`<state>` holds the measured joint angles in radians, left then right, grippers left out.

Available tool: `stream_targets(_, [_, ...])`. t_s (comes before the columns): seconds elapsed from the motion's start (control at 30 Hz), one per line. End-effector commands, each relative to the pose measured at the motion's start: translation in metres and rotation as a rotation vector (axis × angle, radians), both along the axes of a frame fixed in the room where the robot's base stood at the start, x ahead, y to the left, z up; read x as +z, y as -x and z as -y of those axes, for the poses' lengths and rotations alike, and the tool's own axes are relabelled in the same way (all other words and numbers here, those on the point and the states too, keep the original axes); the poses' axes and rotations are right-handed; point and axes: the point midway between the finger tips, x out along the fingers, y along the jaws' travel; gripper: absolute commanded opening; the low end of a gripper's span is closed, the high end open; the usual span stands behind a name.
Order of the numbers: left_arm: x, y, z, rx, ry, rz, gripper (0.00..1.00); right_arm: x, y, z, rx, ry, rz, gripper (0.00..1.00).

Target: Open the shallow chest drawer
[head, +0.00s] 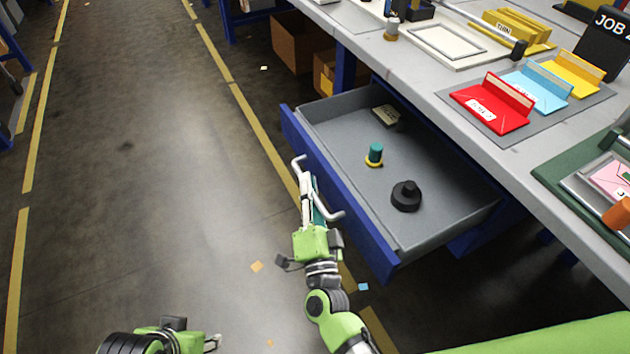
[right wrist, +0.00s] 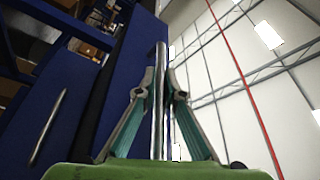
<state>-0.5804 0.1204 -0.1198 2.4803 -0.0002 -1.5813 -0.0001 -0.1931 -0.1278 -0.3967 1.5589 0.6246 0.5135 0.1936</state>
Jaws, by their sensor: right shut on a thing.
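The shallow chest drawer (head: 345,200) stands pulled out from under the workbench, its blue front towards the aisle and its grey inside in view. A grey bar handle (head: 299,167) runs along the front.
In the drawer lie a black knob-like part (head: 406,196), a green-and-yellow piece (head: 375,154) and a small box (head: 386,116). The bench top (head: 520,160) holds red, blue and yellow envelopes. Another bar handle (right wrist: 48,127) shows in the right wrist view. The aisle floor is mostly clear.

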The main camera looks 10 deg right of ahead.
Motion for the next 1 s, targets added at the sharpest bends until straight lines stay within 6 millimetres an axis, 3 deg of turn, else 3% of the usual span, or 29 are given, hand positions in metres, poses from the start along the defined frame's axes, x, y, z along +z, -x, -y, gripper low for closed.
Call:
stream_targets(0.47, [0.001, 0.0, 0.0, 0.0, 0.0, 0.001, 0.38, -0.002, 0.001, -0.002, -0.002, 0.0, -0.002, 0.0])
stream_targets(0.5, [0.001, 0.0, 0.0, 0.0, 0.0, 0.001, 0.38, -0.002, 0.001, -0.002, -0.002, 0.0, -0.002, 0.12])
stream_targets(0.53, [0.001, 0.0, 0.0, 0.0, 0.0, 0.001, 0.38, -0.002, 0.001, -0.002, -0.002, 0.0, -0.002, 0.16])
stream_targets(0.87, [0.001, -0.001, 0.001, 0.001, 0.002, 0.002, 0.38, -0.001, 0.002, -0.002, -0.002, 0.0, -0.001, 0.16])
stream_targets(1.0, [0.001, -0.001, 0.001, 0.001, 0.002, 0.002, 0.38, -0.005, 0.014, -0.002, -0.001, 0.001, -0.003, 0.16])
